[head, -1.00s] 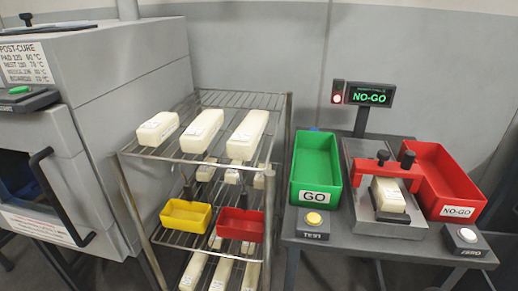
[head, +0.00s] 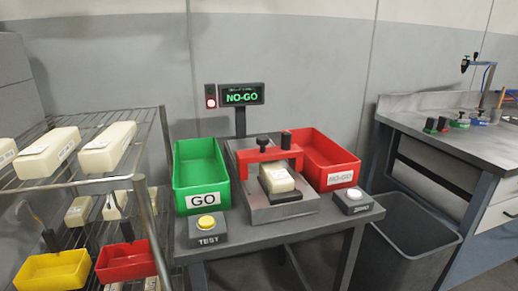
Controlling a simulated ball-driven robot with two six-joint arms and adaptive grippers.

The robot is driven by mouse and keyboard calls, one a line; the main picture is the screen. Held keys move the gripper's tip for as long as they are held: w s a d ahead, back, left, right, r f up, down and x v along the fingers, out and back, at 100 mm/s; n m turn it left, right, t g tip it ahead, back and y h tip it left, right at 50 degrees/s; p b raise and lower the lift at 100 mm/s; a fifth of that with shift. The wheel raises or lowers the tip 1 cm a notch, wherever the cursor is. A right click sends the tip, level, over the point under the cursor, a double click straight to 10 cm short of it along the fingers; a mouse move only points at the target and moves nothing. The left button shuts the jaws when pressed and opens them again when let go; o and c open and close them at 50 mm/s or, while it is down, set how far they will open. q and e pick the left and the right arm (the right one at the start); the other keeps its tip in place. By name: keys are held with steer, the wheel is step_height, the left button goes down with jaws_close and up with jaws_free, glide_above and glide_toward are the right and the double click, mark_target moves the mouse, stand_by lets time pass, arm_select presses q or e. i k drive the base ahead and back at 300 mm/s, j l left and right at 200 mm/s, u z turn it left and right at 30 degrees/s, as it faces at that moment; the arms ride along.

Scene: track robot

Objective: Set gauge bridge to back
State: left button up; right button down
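The gauge bridge (head: 268,154) is a red arch with two black knobs (head: 285,140) on top. It spans the grey metal gauge plate (head: 255,216) on the table. A cream block (head: 277,180) sits on the plate at the bridge, with its near part in front of the arch. How far the bridge lies along its travel is hard to tell. The display (head: 242,94) behind reads NO-GO in green, and a red lamp (head: 210,102) is lit beside it. Neither of my grippers shows.
A green GO bin (head: 200,165) stands left of the gauge, a red NO-GO bin (head: 330,160) right. The TEST button (head: 206,223) and ZERO button (head: 354,195) are in front. A wire rack (head: 160,150) stands left, a dark waste bin (head: 410,232) and workbench (head: 430,108) right.

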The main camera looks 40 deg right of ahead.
mark_target(294, 154)
steer(key=z, duration=1.3)
steer(key=j+z, duration=0.25)
steer(key=z, duration=0.3)
